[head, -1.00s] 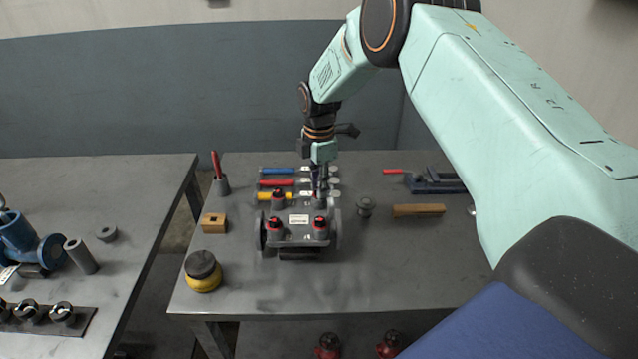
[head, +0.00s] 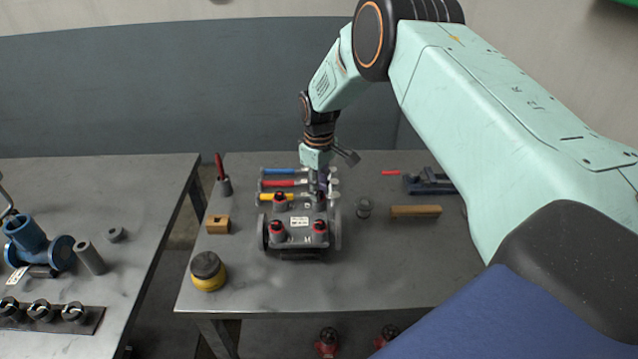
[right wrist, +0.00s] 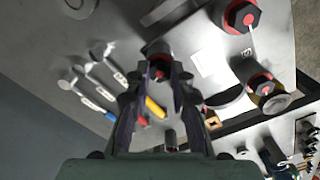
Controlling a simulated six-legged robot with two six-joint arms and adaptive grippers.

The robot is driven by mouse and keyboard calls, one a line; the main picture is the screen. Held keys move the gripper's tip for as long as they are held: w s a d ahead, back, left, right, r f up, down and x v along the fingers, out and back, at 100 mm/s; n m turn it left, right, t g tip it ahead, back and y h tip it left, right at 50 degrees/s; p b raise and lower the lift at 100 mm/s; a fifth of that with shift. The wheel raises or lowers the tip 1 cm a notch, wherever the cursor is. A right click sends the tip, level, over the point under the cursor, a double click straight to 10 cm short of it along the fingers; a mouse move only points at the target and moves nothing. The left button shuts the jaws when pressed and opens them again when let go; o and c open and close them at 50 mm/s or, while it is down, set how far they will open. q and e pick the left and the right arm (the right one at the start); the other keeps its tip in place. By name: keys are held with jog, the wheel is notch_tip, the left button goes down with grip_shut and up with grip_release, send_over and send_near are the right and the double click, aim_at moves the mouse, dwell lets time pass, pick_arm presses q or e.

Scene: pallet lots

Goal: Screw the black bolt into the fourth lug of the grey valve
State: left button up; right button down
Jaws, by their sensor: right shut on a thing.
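The grey valve (head: 299,239) stands on the right-hand table in the head view, with a white label on top. Three of its corner lugs show black bolts with red rings: front left (head: 277,231), front right (head: 319,228) and back left (head: 280,200). My right gripper (head: 320,190) points down over the back right lug, which it hides in the head view. In the right wrist view my right gripper (right wrist: 158,82) is shut on the black bolt (right wrist: 158,52), at that lug; red shows beneath the bolt's head. How deep the bolt sits I cannot tell. My left gripper is not in view.
Blue, red and yellow-handled tools (head: 277,183) lie close behind the valve. A wooden block (head: 217,224), a yellow-black round can (head: 207,271), a wooden bar (head: 416,212) and a dark vise (head: 430,182) stand around it. The table's front right is clear.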

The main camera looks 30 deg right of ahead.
jog(key=m+p, duration=0.1)
jog(key=m, duration=0.4)
jog(key=shift+s+m, duration=0.1)
jog(key=shift+m, duration=0.3)
jog(key=m+p, duration=0.1)
jog(key=m, duration=0.5)
jog(key=shift+f, duration=0.1)
jog(key=c, duration=1.3)
grip_release()
